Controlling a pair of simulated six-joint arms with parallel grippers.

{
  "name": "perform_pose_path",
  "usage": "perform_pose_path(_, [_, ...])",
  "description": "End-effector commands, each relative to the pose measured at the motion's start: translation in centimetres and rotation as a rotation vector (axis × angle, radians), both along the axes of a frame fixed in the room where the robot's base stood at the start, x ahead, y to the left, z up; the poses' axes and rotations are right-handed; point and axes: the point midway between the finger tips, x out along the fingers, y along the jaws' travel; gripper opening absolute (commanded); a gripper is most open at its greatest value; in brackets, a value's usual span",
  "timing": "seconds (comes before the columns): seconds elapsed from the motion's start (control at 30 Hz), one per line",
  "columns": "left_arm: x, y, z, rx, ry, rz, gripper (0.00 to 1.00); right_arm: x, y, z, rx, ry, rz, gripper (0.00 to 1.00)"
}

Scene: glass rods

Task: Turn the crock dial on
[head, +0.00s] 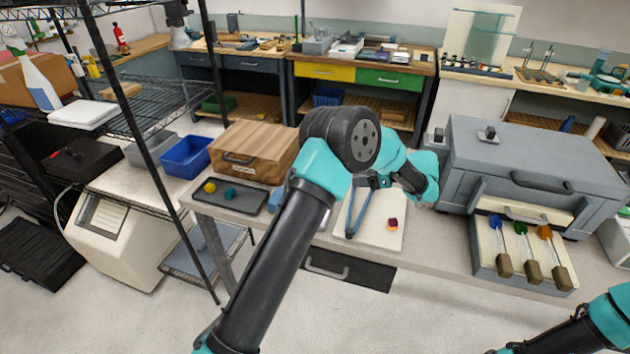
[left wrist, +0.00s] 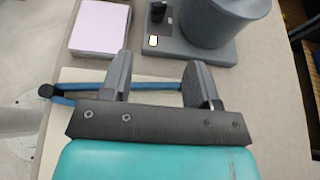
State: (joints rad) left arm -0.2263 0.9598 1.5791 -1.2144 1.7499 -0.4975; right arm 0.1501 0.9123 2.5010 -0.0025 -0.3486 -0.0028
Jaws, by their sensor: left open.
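In the left wrist view a grey round crock (left wrist: 212,18) stands on a grey base at the top. In the head view my left arm hides most of this area, and I cannot make out the crock. My right gripper is out of view; only its arm shows at bottom right.
A pink block (left wrist: 98,28) is left of the dial. A grey box (head: 530,165) with rods in front stands right; a wooden box (head: 255,150) stands left.

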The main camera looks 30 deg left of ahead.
Motion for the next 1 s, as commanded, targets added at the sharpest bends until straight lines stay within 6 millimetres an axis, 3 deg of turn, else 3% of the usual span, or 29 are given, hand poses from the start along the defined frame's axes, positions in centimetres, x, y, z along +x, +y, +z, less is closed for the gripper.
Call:
perform_pose_path(0.8, [-2.3, 12.2, -5.1, 0.001, 0.002, 0.002, 0.55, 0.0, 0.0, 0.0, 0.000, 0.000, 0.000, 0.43])
perform_pose_path(1.0, [-2.7, 14.3, -6.0, 0.000, 0.001, 0.001, 0.55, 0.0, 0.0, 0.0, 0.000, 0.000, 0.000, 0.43])
